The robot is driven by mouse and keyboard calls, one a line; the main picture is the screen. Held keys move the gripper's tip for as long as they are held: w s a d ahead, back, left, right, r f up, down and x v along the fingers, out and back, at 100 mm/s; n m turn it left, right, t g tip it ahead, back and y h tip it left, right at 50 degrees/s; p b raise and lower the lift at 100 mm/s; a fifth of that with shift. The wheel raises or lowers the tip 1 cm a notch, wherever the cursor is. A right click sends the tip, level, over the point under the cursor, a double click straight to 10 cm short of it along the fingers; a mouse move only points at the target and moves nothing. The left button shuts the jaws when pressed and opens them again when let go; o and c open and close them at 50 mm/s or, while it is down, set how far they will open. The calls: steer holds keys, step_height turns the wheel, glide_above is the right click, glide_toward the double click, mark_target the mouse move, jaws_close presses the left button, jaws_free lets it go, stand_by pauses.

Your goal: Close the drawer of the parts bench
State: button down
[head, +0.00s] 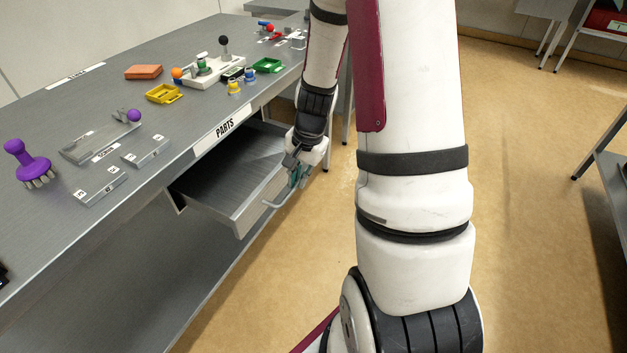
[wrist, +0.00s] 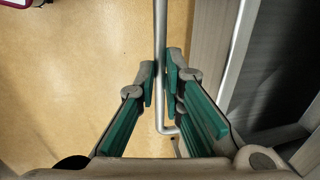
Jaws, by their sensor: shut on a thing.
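The drawer (head: 243,219) of the parts bench (head: 120,88) stands pulled out under the tabletop, below the PARTS label (head: 222,130). Its inside looks empty. My gripper (head: 295,182) is at the drawer's front, shut on the handle (head: 270,204). In the wrist view the handle (wrist: 160,30) is a grey metal bar running between the green-padded fingers of my gripper (wrist: 163,82). The drawer's front panel and inside (wrist: 290,70) show to the right there. My wrist hides part of the drawer's far front corner in the head view.
The tabletop holds a purple brush-like tool (head: 28,165), an orange block (head: 143,72), a yellow tray (head: 163,94), a green tray (head: 268,65) and other small parts. A lower shelf (head: 130,270) lies beneath the drawer. Open floor (head: 540,200) lies to the right, with another table (head: 610,160) at the edge.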

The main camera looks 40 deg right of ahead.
steer(key=p, duration=0.1)
glide_above(240, 168)
steer(key=s, duration=0.1)
steer(key=shift+d, duration=0.2)
steer(key=c, duration=1.7)
jaws_free()
steer(key=shift+w, duration=0.1)
steer(key=shift+r, duration=0.1)
steer(key=r, duration=0.3)
steer(key=s+r, duration=0.1)
steer(key=r, duration=0.3)
steer(key=s+r, duration=0.1)
steer(key=r, duration=0.3)
steer(key=shift+s+d+r, duration=0.15)
steer(key=shift+d+r, duration=0.1)
steer(key=shift+d, duration=0.15)
